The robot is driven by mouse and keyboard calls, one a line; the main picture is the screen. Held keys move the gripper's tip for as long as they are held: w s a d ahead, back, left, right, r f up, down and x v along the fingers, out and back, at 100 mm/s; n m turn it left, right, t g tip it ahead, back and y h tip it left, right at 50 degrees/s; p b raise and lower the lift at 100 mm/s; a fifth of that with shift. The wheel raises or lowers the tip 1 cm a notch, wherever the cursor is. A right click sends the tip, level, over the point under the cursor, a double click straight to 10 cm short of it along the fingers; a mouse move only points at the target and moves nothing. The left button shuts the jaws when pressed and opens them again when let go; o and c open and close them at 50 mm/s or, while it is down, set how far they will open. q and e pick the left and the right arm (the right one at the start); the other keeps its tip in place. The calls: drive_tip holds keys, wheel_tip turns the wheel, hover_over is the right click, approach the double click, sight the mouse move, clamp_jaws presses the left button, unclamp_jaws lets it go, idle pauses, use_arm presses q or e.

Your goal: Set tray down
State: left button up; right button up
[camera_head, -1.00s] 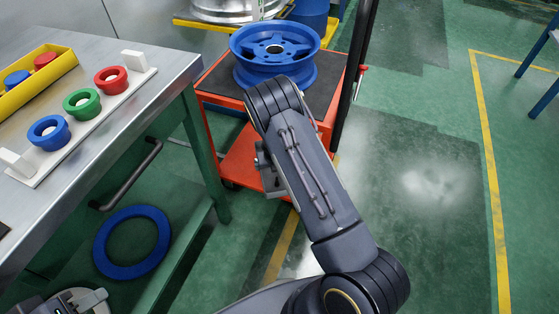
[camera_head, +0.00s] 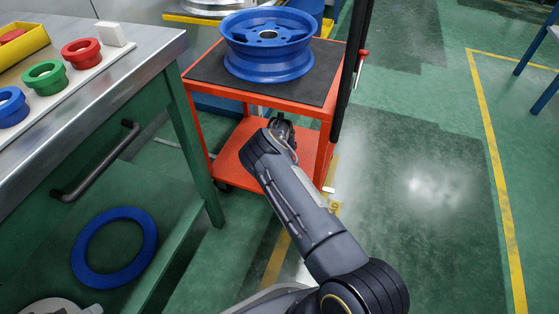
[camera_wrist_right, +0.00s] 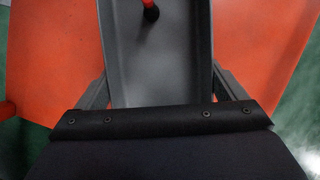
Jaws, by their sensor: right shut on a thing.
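A grey tray (camera_wrist_right: 178,60) fills the middle of the right wrist view. A red-tipped dark object (camera_wrist_right: 149,10) shows at its far end. My right gripper (camera_wrist_right: 160,90) is shut on the tray, with a finger at each side of its near end. In the head view this gripper (camera_head: 281,122) reaches between the two shelves of the orange cart (camera_head: 233,165), and the tray is mostly hidden there. The tray is over the orange lower shelf; I cannot tell if it touches. Only a small part of my left arm shows at the bottom left; its fingers are unclear.
A blue wheel (camera_head: 267,48) rests on the cart's dark top shelf, above my right gripper. A workbench (camera_head: 110,70) with red, green and blue rings stands to the left. A blue ring (camera_head: 92,270) is below the bench. Floor to the right of the cart is open.

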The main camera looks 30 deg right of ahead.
drive_tip(key=shift+w+d+f, duration=0.3)
drive_tip(key=shift+w+f, duration=0.05)
drive_tip(key=shift+f, duration=0.15)
wheel_tip(320, 180, down, 3)
drive_tip(key=shift+w+d+f+b, duration=0.1)
drive_tip(key=shift+b, duration=0.75)
drive_tip(key=shift+f, duration=0.2)
drive_tip(key=o, duration=0.7)
drive_tip(key=shift+r, duration=0.15)
